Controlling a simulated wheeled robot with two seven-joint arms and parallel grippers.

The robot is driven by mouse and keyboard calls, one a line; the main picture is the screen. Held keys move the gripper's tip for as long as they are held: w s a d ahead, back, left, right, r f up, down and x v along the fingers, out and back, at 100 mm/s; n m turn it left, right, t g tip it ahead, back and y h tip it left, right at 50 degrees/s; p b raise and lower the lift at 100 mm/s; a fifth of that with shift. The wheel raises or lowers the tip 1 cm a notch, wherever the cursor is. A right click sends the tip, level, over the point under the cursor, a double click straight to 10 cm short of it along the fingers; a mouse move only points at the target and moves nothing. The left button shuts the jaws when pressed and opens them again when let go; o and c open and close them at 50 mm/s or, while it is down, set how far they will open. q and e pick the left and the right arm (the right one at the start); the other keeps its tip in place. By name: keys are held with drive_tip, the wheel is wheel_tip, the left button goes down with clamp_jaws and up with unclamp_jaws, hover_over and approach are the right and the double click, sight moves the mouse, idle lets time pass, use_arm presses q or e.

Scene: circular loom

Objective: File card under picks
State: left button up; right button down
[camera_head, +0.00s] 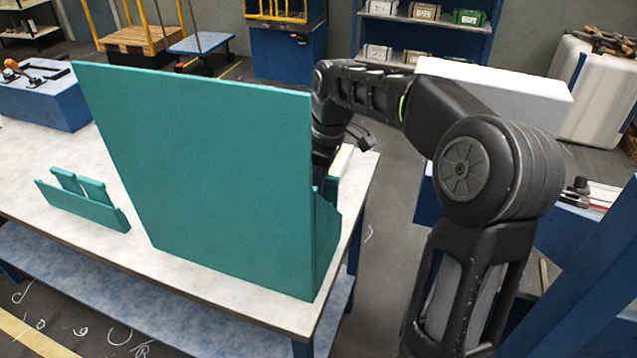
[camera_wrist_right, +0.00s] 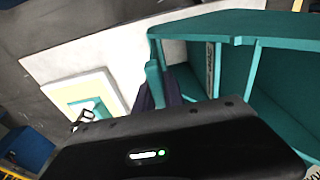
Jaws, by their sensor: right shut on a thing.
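A large teal case (camera_head: 200,170) stands on the white table in the head view, its broad flat side towards me. My right arm reaches around its right edge, and the case mostly hides that gripper. In the right wrist view the case (camera_wrist_right: 285,30) shows its open side with upright dividers. A thin pale strip with lettering (camera_wrist_right: 210,68) stands against one divider. My right gripper (camera_wrist_right: 163,82) is shut on a narrow teal piece (camera_wrist_right: 153,78) beside the case; I cannot tell whether this is a separate card or part of the case. My left gripper is not in view.
A pale yellow-and-white block with a teal centre (camera_wrist_right: 88,95) lies on the table near the right gripper. A small teal rack (camera_head: 85,200) stands left of the case, and a blue box with tools (camera_head: 40,95) stands behind it. The table between is clear.

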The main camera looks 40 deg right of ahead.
drive_tip(key=shift+f+b, duration=0.85)
drive_tip(key=shift+f, duration=0.55)
drive_tip(key=c, duration=1.3)
unclamp_jaws()
drive_tip(key=shift+r, duration=0.15)
drive_tip(key=shift+c, duration=0.2)
drive_tip(key=r, duration=0.5)
drive_tip(key=s+r, duration=0.1)
drive_tip(key=r, duration=0.1)
drive_tip(key=shift+d+r, duration=0.3)
drive_tip(key=shift+r, duration=0.05)
